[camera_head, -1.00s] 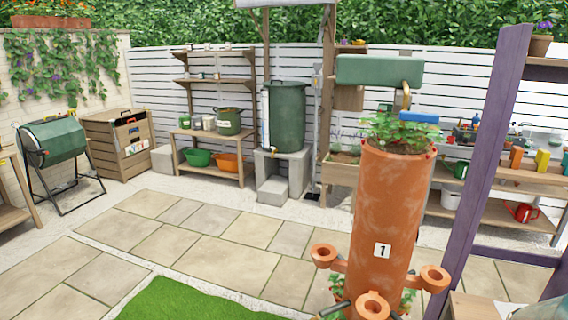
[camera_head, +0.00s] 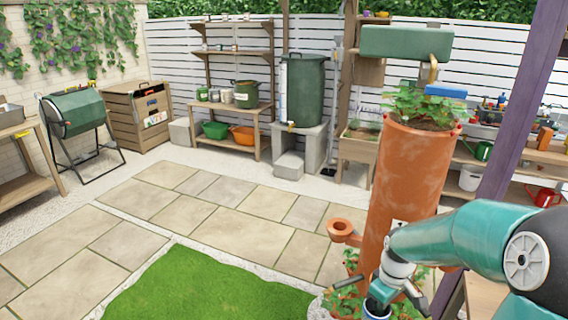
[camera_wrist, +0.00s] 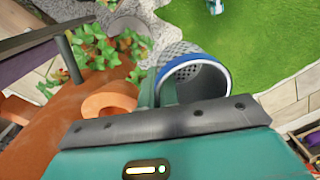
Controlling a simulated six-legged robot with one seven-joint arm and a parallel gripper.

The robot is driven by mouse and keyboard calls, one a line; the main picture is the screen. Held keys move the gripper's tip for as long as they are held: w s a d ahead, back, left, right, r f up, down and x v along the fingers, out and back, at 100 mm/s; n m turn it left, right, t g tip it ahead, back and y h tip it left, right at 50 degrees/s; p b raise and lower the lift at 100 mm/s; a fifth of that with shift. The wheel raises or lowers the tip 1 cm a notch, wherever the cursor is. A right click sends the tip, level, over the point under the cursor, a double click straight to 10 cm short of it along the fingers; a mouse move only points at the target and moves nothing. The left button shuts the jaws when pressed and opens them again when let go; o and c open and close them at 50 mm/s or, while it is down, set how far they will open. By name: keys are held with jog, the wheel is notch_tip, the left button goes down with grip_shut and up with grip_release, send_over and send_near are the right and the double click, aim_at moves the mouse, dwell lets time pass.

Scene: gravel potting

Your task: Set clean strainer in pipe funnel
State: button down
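The strainer (camera_wrist: 195,80) is a mesh cup with a blue rim. It shows close up in the wrist view, right at the teal fingers of my gripper (camera_wrist: 167,90), which appear shut on it. In the head view my gripper (camera_head: 380,298) is low in front of the orange planter pipe, with the blue rim at its tip. The pipe (camera_head: 405,185) stands upright with plants on top. A ring-shaped side cup (camera_head: 345,231) sticks out at its left. An orange cup (camera_wrist: 108,99) is left of the strainer in the wrist view. I cannot tell which opening is the funnel.
A purple post (camera_head: 515,110) stands right of the pipe. A green box (camera_head: 405,43) hangs above it. Green lawn (camera_head: 205,285) and open paving (camera_head: 215,215) lie to the left. A shelf with a red watering can (camera_head: 545,196) is behind on the right.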

jog(key=w+a+f+m, duration=0.1)
jog(key=w+a+m, duration=0.5)
jog(key=w+a, duration=0.5)
jog(key=w, duration=0.3)
jog(key=shift+w+a+f+m, duration=0.2)
jog(key=shift+a+m, duration=0.15)
jog(key=shift+m, duration=0.05)
jog(key=shift+f, duration=0.1)
notch_tip(320, 180, down, 11)
jog(key=s, duration=0.2)
jog(key=shift+s, duration=0.25)
jog(key=shift+s, duration=0.1)
